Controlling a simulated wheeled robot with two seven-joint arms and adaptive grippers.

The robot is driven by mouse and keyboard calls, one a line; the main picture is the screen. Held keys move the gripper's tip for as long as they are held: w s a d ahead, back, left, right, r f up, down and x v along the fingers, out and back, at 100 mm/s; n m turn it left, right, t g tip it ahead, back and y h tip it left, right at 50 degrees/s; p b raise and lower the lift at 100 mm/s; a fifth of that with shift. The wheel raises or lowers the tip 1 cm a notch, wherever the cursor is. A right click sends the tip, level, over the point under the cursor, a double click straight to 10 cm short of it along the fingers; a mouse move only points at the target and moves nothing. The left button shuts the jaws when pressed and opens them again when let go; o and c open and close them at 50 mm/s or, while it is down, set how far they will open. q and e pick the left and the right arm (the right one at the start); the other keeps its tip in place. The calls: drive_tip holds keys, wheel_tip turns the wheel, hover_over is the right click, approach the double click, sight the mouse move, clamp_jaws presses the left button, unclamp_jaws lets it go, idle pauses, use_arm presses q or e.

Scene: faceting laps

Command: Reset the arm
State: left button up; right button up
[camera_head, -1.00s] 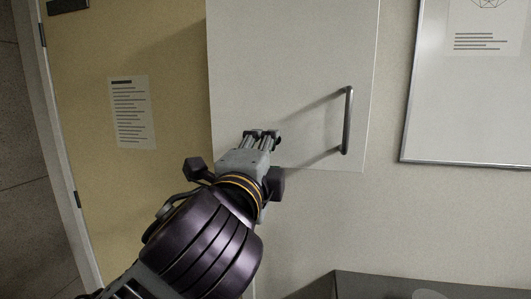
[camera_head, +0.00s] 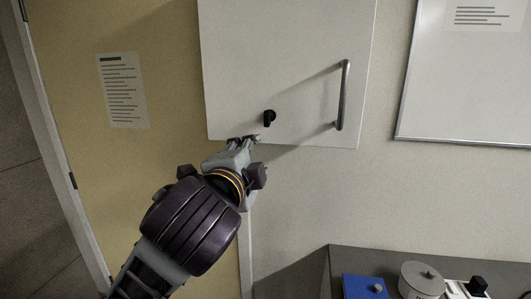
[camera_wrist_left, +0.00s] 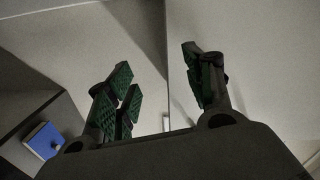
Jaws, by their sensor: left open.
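My left arm comes in from the lower left in the head view. My right gripper does not show.
A dark counter (camera_head: 400,263) at the lower right holds a blue box (camera_head: 364,287), a grey lidded pot (camera_head: 422,280) and a white item with a black knob. A framed whiteboard (camera_head: 465,80) hangs at right. A tan door with a paper notice (camera_head: 122,90) is at left.

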use_arm(q)
drive_tip(key=a+f+n+g+y, duration=0.1)
drive_tip(key=a+f+n+g, duration=0.3)
drive_tip(key=f, duration=1)
drive_tip(key=a+f+n+g+y, duration=0.1)
drive_tip(key=a+f+n+g, duration=0.3)
drive_tip(key=f, duration=1.1)
drive_tip(key=s+a+f+n+g+y, duration=0.1)
drive_tip(key=s+a+f+n+g, duration=0.4)
drive_tip(key=s+f, duration=0.55)
drive_tip(key=s+a+f+n, duration=0.3)
drive_tip(key=s+a+f, duration=0.35)
drive_tip(key=f, duration=0.65)
drive_tip(key=s+f+g, duration=0.1)
drive_tip(key=s+f, duration=0.2)
drive_tip(key=f, duration=3)
drive_tip(key=s+a+f, duration=0.2)
drive_tip(key=s+f, duration=0.7)
drive_tip(key=s, duration=0.2)
drive_tip(key=s+a+f+g, duration=0.1)
drive_tip(key=s+f, duration=0.9)
drive_tip(key=s, duration=0.1)
drive_tip(key=shift+s+a+f+m+g, duration=0.2)
drive_tip(key=shift+a+m+g, duration=0.1)
drive_tip(key=shift+a+m, duration=0.1)
